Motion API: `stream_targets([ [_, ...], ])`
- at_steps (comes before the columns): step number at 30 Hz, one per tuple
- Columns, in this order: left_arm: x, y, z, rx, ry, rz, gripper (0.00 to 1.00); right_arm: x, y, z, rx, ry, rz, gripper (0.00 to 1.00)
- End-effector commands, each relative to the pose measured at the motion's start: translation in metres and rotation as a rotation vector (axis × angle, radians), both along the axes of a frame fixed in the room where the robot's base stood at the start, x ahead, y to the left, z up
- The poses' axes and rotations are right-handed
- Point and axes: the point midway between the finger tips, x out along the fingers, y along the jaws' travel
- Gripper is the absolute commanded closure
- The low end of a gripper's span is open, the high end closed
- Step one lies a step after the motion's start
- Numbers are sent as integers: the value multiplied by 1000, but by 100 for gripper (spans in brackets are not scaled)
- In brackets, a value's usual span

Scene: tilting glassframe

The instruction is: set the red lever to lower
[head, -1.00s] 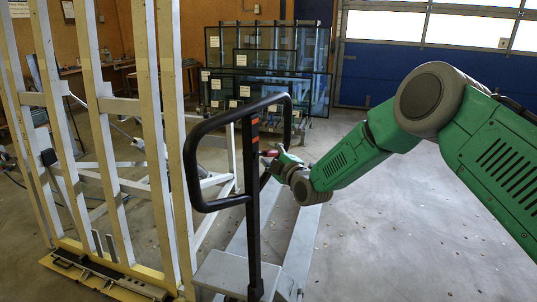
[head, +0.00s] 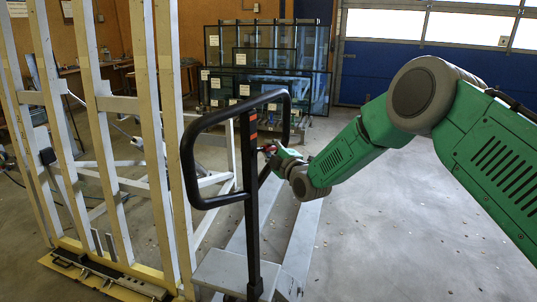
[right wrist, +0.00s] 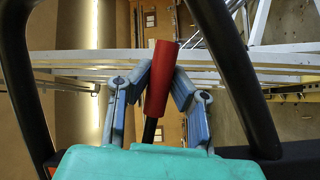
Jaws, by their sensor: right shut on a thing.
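The red lever (right wrist: 161,78) stands tilted between the fingers of my right gripper (right wrist: 158,88) in the right wrist view, its black stem running down below the red grip. The blue fingers are shut on it, one on each side. In the head view my right gripper (head: 275,153) is at the right side of the pallet truck's black handle loop (head: 190,165), partly behind its post. The lever is mostly hidden there. My left gripper is not in view.
The black handle post (head: 251,225) rises from the grey truck body (head: 222,272). A cream slatted frame (head: 160,150) stands close on the left. Glass panes (head: 270,60) stand at the back. The floor on the right is clear.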

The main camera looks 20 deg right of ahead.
Motion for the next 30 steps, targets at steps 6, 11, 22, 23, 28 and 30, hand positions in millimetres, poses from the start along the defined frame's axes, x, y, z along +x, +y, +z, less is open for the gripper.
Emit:
stream_targets([
  [6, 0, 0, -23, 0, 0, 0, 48, 2, -1, 11, -126, -104, 2, 100],
  [11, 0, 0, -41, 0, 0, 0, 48, 2, -2, 24, -232, -193, 2, 100],
  [22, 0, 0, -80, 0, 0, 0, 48, 0, 1, 50, -436, -363, 3, 100],
  [23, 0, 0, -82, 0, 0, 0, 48, 0, 1, 52, -449, -374, 2, 100],
  [28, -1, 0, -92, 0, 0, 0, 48, -2, 2, 58, -501, -415, 2, 100],
  [30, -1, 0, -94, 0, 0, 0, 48, -2, 3, 60, -514, -427, 2, 100],
])
